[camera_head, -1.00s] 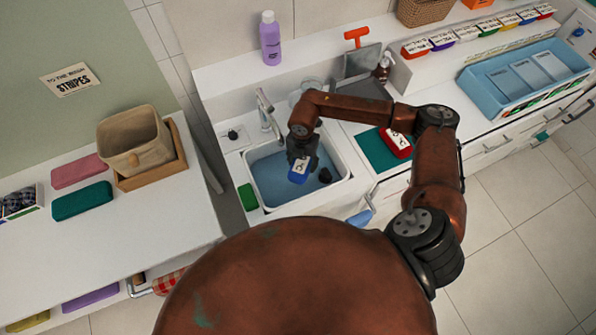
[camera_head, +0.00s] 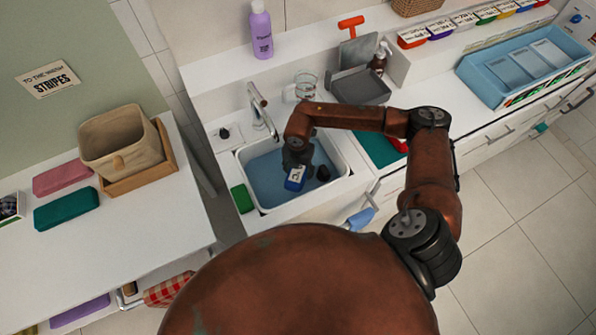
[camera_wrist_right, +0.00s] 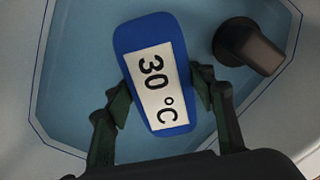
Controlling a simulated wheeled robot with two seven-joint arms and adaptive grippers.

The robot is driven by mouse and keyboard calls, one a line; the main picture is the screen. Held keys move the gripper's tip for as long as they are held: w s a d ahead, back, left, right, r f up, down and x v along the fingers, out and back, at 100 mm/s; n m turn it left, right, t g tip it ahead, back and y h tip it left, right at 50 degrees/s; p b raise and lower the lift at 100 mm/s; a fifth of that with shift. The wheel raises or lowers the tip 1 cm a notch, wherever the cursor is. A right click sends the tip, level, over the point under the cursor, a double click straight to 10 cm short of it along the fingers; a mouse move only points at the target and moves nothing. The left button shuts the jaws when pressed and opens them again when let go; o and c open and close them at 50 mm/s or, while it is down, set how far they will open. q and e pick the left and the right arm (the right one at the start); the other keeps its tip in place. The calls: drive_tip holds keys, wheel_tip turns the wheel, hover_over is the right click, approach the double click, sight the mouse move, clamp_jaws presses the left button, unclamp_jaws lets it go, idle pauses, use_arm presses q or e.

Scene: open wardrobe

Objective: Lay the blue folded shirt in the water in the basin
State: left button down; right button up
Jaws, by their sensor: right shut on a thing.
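The blue folded shirt (camera_head: 295,178) shows as a small blue block with a white label. In the right wrist view the blue shirt (camera_wrist_right: 153,75) has the label "30 °C" facing the camera. My right gripper (camera_head: 297,165) is shut on it, with a finger on each side of it in the wrist view (camera_wrist_right: 160,100). The gripper and shirt are over the water inside the basin (camera_head: 345,160). I cannot tell whether the shirt touches the water (camera_head: 267,180). My left gripper is not in view.
A dark plug-like knob (camera_head: 323,173) stands in the basin, right of the shirt. The faucet (camera_head: 263,112) rises behind. A green block (camera_head: 242,198) lies at the basin's left. A teal mat (camera_head: 375,150) lies to the right, partly behind my arm.

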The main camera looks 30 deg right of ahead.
drive_tip(key=shift+f, duration=0.2)
drive_tip(key=o, duration=1.2)
wheel_tip(320, 180, up, 12)
drive_tip(key=shift+r+p, duration=0.2)
drive_tip(key=shift+p, duration=0.2)
